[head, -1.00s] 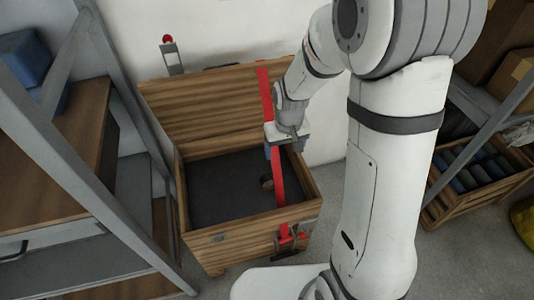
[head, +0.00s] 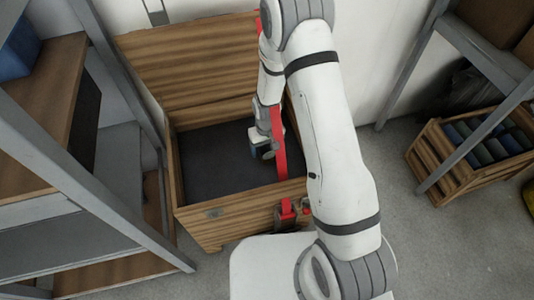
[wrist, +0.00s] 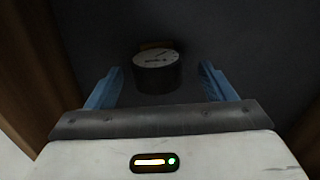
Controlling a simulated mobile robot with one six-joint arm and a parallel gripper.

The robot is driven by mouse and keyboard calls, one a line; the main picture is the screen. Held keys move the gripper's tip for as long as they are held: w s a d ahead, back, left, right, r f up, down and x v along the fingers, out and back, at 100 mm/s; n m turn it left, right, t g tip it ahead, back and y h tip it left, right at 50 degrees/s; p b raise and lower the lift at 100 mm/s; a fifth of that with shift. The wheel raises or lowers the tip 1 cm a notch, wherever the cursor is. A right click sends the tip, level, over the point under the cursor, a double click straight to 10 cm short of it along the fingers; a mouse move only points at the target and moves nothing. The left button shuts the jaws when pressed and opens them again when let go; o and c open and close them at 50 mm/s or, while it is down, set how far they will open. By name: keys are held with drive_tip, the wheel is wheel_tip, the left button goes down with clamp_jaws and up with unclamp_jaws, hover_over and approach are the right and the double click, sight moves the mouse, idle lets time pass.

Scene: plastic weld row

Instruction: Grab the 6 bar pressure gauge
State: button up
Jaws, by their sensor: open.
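The pressure gauge (wrist: 157,72) shows in the wrist view as a dark round body with a pale dial face and a brass-coloured part behind it. It lies on the dark floor of the wooden chest. My gripper (wrist: 160,78) is open, with its two blue fingers on either side of the gauge in the picture and no visible contact. I cannot read the dial's figures. In the head view my gripper (head: 262,151) is down inside the chest, and the gauge is mostly hidden there by the gripper and the red strap.
The wooden chest (head: 240,207) stands open, its lid raised against the wall. A red strap (head: 277,150) runs across its opening beside my arm. A metal shelf (head: 130,150) stands close on the left. A crate of rolls (head: 440,165) is at the right.

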sight(268, 153)
wheel_tip(268, 153, down, 3)
drive_tip(key=shift+d+f+b, duration=0.1)
drive_tip(key=shift+f+b, duration=0.1)
drive_tip(key=shift+b, duration=0.15)
drive_tip(key=c, duration=1.2)
